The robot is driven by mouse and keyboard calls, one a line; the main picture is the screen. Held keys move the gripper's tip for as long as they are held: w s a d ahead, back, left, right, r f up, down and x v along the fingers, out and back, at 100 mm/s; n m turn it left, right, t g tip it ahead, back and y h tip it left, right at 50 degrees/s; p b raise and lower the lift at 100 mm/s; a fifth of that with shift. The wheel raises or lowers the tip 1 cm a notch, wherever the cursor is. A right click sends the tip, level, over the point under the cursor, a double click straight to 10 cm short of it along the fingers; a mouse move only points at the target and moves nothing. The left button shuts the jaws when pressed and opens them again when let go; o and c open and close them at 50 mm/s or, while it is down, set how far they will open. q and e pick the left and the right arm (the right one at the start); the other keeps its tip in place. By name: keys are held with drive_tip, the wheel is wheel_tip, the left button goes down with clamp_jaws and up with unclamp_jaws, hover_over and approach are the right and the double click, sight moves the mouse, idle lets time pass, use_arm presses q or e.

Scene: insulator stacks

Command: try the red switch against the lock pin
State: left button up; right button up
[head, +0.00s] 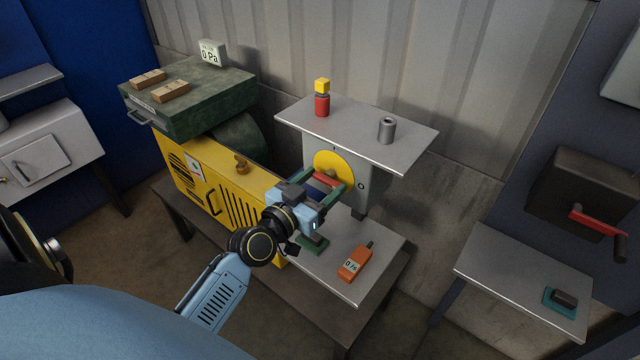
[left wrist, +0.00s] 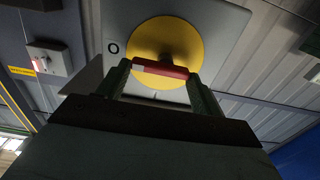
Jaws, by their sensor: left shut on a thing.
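The red switch handle (left wrist: 163,69) sits in front of a round yellow disc (head: 328,166) on a grey box under the shelf. In the left wrist view its pale end is on the side of the O mark, and an I mark is below. My left gripper (head: 329,182) is at the disc, shut on the red handle, with a green finger (left wrist: 117,78) at each end. In the head view the fingers and wrist partly hide the handle. I cannot make out a lock pin in either view. My right gripper is not in view.
The grey shelf (head: 350,127) above holds a red cylinder with a yellow cube (head: 322,98) and a grey hollow cylinder (head: 387,130). An orange meter (head: 354,263) lies on the lower table. A yellow generator (head: 205,185) stands close at left. A side table (head: 500,275) is at right.

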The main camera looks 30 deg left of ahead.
use_arm(q)
drive_tip(key=shift+n+p, duration=0.3)
drive_tip(key=shift+n, duration=0.5)
drive_tip(key=o, duration=1)
drive_tip(key=shift+s, duration=0.1)
drive_tip(key=shift+s+a+b, duration=0.2)
drive_tip(key=shift+s+b, duration=0.2)
drive_tip(key=shift+s, duration=1.8)
drive_tip(key=shift+s+a+b, duration=0.15)
drive_tip(key=shift+s+b, duration=0.3)
drive_tip(key=shift+s, duration=1.7)
drive_tip(key=shift+s+a+b, duration=0.2)
drive_tip(key=shift+s+b, duration=0.2)
drive_tip(key=shift+s, duration=1.8)
